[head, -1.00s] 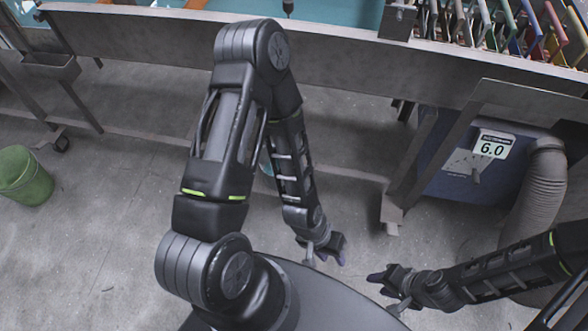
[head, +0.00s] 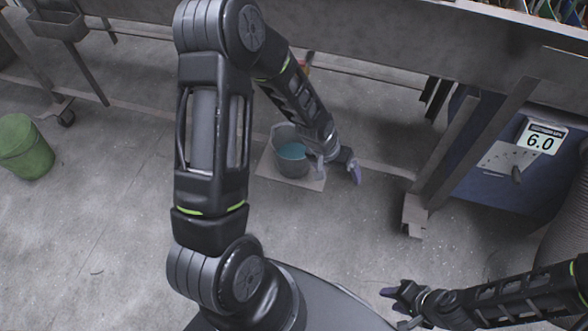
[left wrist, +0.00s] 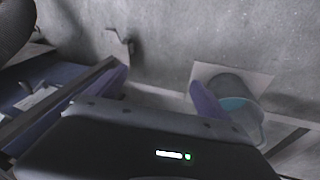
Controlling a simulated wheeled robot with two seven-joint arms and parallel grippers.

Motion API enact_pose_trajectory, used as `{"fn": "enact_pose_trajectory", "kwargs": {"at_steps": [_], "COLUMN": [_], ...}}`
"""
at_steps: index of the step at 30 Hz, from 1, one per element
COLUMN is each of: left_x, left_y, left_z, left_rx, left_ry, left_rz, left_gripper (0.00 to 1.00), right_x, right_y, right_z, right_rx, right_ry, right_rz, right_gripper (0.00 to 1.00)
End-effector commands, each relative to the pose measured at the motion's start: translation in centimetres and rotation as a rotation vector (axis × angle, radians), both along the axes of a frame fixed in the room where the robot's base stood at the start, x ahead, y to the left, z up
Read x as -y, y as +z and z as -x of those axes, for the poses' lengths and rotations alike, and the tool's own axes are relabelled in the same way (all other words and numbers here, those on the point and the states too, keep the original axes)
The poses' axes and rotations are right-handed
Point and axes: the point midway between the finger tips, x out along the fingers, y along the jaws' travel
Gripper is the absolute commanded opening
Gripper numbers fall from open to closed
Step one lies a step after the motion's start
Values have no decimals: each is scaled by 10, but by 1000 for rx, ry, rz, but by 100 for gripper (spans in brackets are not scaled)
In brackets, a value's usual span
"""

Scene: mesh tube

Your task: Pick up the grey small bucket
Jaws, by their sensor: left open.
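The grey small bucket (head: 291,152) stands upright on a light square board on the floor, under the bench, with teal showing inside it. It also shows in the left wrist view (left wrist: 236,92), at the right beside one purple finger. My left gripper (head: 348,168) is open and empty, just right of the bucket in the head view, and my left forearm covers part of its rim. In the left wrist view its two purple fingers stand wide apart. My right gripper (head: 396,294) is at the lower right, away from the bucket; its jaws are too small to judge.
The metal bench (head: 400,60) runs across the top, with a leg (head: 440,160) right of my left gripper. A blue cabinet (head: 490,165) marked 6.0 stands at the right. A green bucket (head: 25,150) stands far left. The floor between is clear.

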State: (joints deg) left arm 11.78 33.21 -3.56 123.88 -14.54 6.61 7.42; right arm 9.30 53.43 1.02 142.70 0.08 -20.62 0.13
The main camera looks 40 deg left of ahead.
Motion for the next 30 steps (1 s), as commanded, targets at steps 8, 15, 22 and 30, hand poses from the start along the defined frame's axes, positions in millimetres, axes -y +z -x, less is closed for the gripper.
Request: {"fn": "enact_pose_trajectory", "kwargs": {"at_steps": [8,15,22,30], "left_x": [-154,-204,-205,-207], "left_y": [5,32,36,17], "left_z": [-63,-63,-62,-67], "left_rx": [91,101,99,96], "left_ry": [138,203,204,203], "left_rz": [-208,-282,-283,-283], "left_gripper": [100,100,100,100], "right_x": [6,8,8,9], "right_y": [-124,-144,-141,-148], "right_z": [-6,-8,-8,-9], "right_rx": [10,14,14,16], "right_ry": [-15,-19,-19,-21], "right_rz": [10,12,12,14], "right_gripper": [36,36,36,36]}}
